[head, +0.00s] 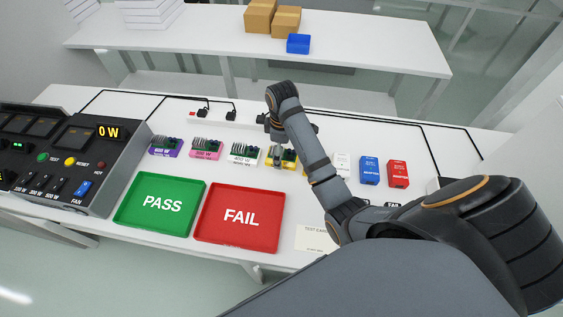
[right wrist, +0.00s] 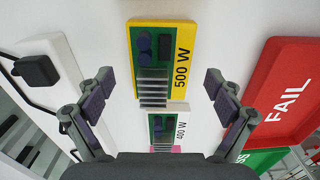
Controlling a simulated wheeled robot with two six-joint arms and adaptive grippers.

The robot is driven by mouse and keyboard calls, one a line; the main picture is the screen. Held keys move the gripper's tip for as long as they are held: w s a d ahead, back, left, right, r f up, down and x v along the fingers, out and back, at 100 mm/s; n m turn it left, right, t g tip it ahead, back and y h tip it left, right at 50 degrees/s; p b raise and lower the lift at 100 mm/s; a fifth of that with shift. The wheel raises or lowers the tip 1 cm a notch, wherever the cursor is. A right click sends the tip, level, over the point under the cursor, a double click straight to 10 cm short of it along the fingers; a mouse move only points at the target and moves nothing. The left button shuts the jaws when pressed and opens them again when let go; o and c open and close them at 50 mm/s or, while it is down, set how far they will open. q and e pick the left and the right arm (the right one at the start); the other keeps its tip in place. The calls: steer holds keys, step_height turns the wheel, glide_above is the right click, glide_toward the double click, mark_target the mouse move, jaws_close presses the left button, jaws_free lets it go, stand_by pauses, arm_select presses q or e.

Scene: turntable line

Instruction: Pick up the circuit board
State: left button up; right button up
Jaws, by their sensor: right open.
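Several circuit boards on coloured bases stand in a row on the white table. They include a purple one (head: 165,147), a pink one (head: 206,149), a white 400 W one (head: 243,155) and a yellow 500 W one (head: 281,157). My right arm partly hides the yellow board in the head view. In the right wrist view my right gripper (right wrist: 159,88) is open and empty, its fingers spread to either side of the yellow 500 W board (right wrist: 180,20). The white 400 W board (right wrist: 181,109) shows lower between them. I cannot tell the height gap. My left gripper is not in view.
A green PASS tray (head: 160,226) and a red FAIL tray (head: 239,239) lie in front of the boards. A control panel (head: 75,155) stands left. Blue (head: 369,171) and red (head: 398,174) adapters stand right. Black cables run behind the boards.

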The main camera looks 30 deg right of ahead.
steer(key=shift+c, duration=0.7)
steer(key=shift+s, duration=0.1)
jaws_close()
